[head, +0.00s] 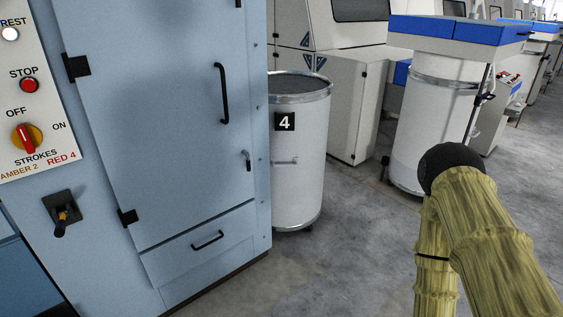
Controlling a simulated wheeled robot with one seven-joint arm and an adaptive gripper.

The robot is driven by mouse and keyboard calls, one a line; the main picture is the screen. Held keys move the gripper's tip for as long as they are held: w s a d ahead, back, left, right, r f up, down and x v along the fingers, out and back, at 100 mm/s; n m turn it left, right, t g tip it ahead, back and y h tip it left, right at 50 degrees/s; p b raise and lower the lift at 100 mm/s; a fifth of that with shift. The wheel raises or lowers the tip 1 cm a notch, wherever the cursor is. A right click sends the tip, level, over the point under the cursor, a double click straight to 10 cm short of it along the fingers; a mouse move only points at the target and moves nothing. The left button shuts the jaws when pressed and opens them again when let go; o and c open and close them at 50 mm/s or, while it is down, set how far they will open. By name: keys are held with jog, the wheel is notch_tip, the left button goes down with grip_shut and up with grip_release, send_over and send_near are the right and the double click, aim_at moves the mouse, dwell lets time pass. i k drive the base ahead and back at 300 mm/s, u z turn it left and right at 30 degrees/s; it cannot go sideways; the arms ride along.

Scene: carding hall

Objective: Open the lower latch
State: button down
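The lower latch (247,160) is a small black lever at the right edge of the tall blue cabinet door (160,130). Its lever points roughly downward, and the door looks closed. A long black pull handle (223,93) is on the door above and left of the latch. Another small black part (239,3) is cut off at the top edge; I cannot tell if it is an upper latch. My arm, in a yellow-green sleeve with a dark rounded joint, is at the lower right, well apart from the latch. My gripper is not in view.
A panel (35,90) with a red-and-yellow switch and a black lever (62,212) are left of the door. A drawer (200,245) is below it. A white can marked 4 (300,170) stands close to the cabinet's right side. Grey floor (340,240) is clear between cabinet and arm.

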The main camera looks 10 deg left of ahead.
aim_at(247, 157)
jog(key=u, duration=0.15)
jog(key=i, duration=0.7)
jog(key=u, duration=0.9)
jog(key=i, duration=0.45)
jog(key=u, duration=0.4)
